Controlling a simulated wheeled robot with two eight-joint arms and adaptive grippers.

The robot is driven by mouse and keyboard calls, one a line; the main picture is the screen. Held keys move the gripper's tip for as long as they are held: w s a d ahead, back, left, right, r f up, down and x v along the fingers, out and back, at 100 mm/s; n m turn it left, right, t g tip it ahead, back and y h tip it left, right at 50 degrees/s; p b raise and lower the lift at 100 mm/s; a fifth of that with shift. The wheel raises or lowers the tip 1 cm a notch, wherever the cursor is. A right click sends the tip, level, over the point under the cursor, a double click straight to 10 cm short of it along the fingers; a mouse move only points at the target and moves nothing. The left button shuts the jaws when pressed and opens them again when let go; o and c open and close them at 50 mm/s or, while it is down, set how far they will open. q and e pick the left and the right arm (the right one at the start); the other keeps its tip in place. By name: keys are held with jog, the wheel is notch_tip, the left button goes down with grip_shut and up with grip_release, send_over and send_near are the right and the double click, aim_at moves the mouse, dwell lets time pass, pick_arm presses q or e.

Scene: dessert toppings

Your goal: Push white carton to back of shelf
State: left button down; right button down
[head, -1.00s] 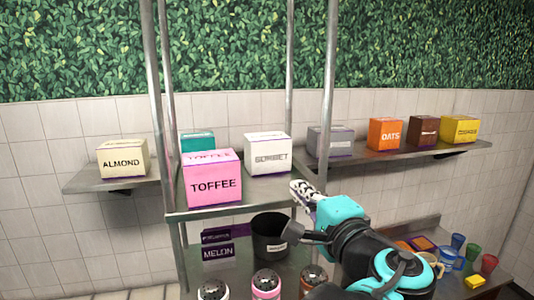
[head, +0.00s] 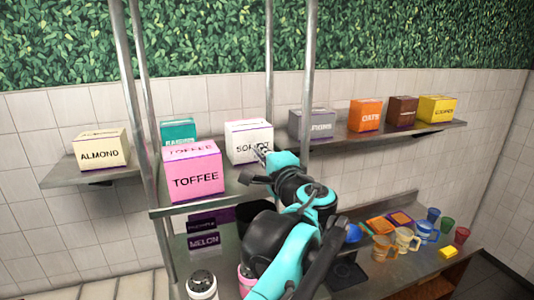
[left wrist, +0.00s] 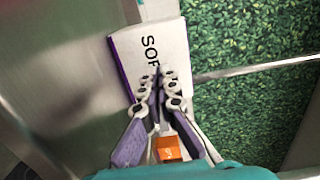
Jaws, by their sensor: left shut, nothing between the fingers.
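The white carton with dark lettering (head: 240,143) stands upright on the middle metal shelf (head: 236,180), behind and right of the pink TOFFEE box. My left gripper (head: 262,152) is shut and empty, with its fingertips at the carton's front face, towards its right side. In the left wrist view the fingers (left wrist: 158,78) overlap the carton (left wrist: 126,62) and cover part of its lettering. I cannot tell whether they touch it. My right gripper is not in view.
The pink TOFFEE box (head: 193,180) stands at the shelf's front left, with a teal box (head: 178,130) behind it. Metal posts (head: 308,70) frame the shelf. The ALMOND box (head: 99,153) is left; a grey box (head: 312,124) and several others are right. Cups stand below.

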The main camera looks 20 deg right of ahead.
pick_arm(q)
jog(key=shift+w, duration=0.55)
